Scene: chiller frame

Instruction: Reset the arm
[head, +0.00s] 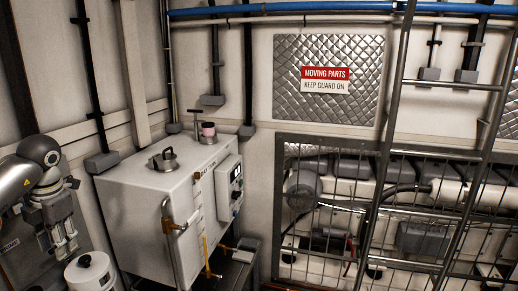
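My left arm comes in from the left edge, grey and black. Its gripper (66,246) points down at the lower left, just above and beside a white round-topped container (89,272) with a dark knob. The fingertips are close together, and I cannot tell whether a gap is left between them. I see nothing held in them. I cannot tell whether the fingertips touch the container. My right arm and gripper are out of view.
A white tank box (150,210) with a lidded port, pipes and a control panel (229,188) stands right of my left gripper. A ladder (395,115) and mesh guard (330,205) front machinery on the right. A warning sign (326,80) hangs on the wall.

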